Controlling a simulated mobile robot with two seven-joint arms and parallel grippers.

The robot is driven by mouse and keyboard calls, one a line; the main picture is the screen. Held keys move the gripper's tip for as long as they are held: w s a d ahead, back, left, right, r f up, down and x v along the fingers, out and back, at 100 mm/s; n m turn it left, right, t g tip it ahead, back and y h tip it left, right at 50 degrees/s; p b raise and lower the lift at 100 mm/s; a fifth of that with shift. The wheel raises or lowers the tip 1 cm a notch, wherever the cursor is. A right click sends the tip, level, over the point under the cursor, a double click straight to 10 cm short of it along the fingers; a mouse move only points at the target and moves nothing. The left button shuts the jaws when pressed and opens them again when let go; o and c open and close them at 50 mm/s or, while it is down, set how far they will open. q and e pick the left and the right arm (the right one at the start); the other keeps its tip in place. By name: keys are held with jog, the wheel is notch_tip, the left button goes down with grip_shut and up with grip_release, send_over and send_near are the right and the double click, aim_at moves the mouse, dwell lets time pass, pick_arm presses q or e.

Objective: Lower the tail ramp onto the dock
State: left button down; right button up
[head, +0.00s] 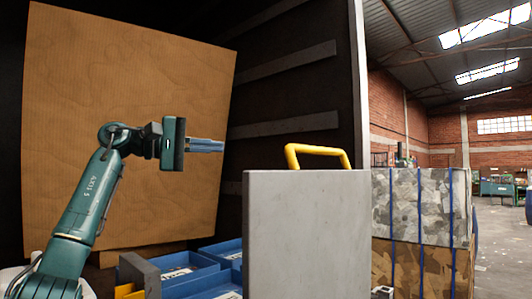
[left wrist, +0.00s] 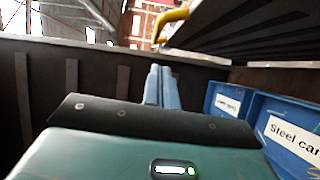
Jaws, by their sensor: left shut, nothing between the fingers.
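The tail ramp (head: 306,235) is a grey panel standing upright in the head view, with a yellow handle (head: 319,150) on its top edge. The handle also shows near the top of the left wrist view (left wrist: 172,20). My left gripper (head: 223,145) is left of the handle, at about its height in the picture, and apart from it. Its blue fingers are together and empty, pointing right; they also show in the left wrist view (left wrist: 162,70). My right gripper is not in view. I cannot make out the dock surface beyond the ramp.
Blue bins (head: 190,272) with labels sit low left of the ramp; one label (left wrist: 292,137) reads "Steel can". A large brown cardboard box (head: 75,120) stands behind my left arm. Blue-strapped bales (head: 433,205) are stacked right of the ramp. Open floor (head: 500,250) lies farther right.

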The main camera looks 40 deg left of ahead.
pick_arm(q)
jog(key=s+d+p+x, duration=0.1)
jog(key=d+x, duration=0.1)
jog(key=x, duration=1.1)
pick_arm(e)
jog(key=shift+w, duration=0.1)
pick_arm(q)
jog(key=shift+s+r, duration=0.1)
jog(key=shift+s, duration=0.05)
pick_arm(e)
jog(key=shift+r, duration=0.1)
